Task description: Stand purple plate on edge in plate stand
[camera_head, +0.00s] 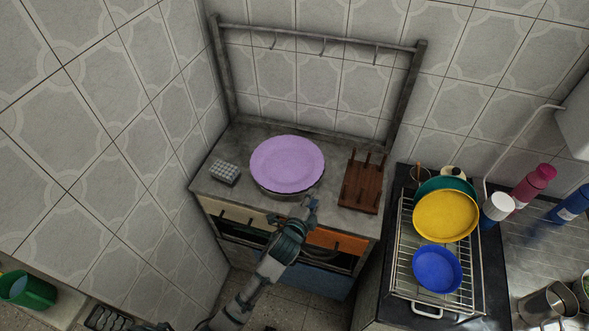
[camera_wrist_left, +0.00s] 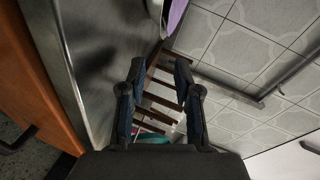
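The purple plate (camera_head: 287,158) lies nearly flat on top of a round metal pan or bowl (camera_head: 290,193) on the grey counter. Its edge shows at the top of the left wrist view (camera_wrist_left: 176,16). The plate stand (camera_head: 360,187), brown wood with upright pegs, is empty on the counter to the right of the plate. It also shows between and beyond the fingers in the left wrist view (camera_wrist_left: 160,100). My left gripper (camera_head: 309,203) is at the front right of the plate, apparently apart from it. Its fingers (camera_wrist_left: 160,66) are open with nothing between them. My right gripper is not in view.
A grey checked block (camera_head: 224,173) sits left of the plate. A metal rail frame with hooks (camera_head: 322,46) stands behind. At right, a wire rack (camera_head: 405,260) holds yellow (camera_head: 445,215), blue (camera_head: 437,269) and teal plates, with bottles (camera_head: 533,185) beside it.

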